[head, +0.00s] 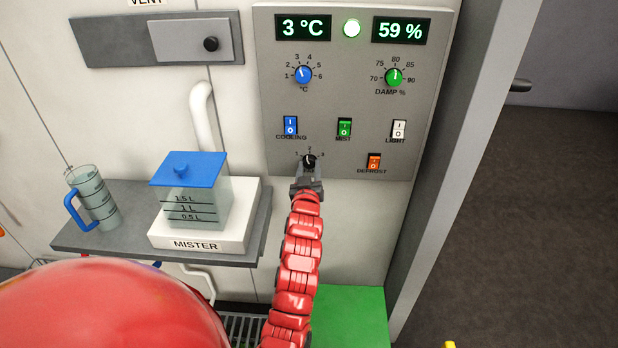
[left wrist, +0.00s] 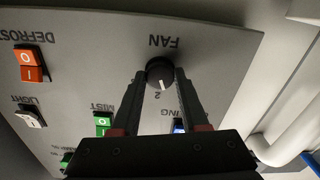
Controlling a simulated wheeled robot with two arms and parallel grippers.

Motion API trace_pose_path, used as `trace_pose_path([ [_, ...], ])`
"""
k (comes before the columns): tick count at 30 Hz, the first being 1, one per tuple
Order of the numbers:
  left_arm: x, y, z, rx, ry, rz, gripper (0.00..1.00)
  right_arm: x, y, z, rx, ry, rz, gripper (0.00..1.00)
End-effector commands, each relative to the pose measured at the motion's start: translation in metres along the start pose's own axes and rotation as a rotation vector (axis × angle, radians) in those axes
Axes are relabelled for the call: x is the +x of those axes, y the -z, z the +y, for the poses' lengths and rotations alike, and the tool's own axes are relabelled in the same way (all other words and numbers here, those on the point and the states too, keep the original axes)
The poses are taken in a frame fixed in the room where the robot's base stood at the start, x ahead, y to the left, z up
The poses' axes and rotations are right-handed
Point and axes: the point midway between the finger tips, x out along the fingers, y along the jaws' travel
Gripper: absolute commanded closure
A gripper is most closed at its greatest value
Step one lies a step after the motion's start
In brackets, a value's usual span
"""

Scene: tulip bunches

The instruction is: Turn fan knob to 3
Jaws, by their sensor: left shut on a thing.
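The fan knob (head: 309,160) is small and black, low on the grey control panel (head: 350,95) in the head view. The numbers 1, 2 and 3 stand around it. My left gripper (head: 308,172) comes up from below and is shut on the knob. In the left wrist view the fan knob (left wrist: 160,70) sits between the two black fingertips of my left gripper (left wrist: 161,80). Its white pointer line points about at the 2. The FAN label shows upside down there. My right gripper is not in view.
Cooling (head: 290,125), mist (head: 344,127), light (head: 398,129) and defrost (head: 374,161) switches sit near the knob. The mister (head: 203,228) and a measuring jug (head: 93,198) stand on a shelf (head: 110,238) at left. A door frame (head: 450,150) stands right of the panel.

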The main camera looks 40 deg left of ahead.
Motion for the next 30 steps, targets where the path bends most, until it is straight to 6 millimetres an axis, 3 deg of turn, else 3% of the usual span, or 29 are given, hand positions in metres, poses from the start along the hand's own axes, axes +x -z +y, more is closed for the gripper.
trace_pose_path([
  [12, 0.000, -0.001, 0.001, 0.398, -0.002, 0.002, 1.00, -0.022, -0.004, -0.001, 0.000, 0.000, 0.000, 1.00],
  [30, 0.000, 0.002, 0.002, 0.968, -0.002, 0.004, 1.00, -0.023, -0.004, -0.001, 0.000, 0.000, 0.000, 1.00],
])
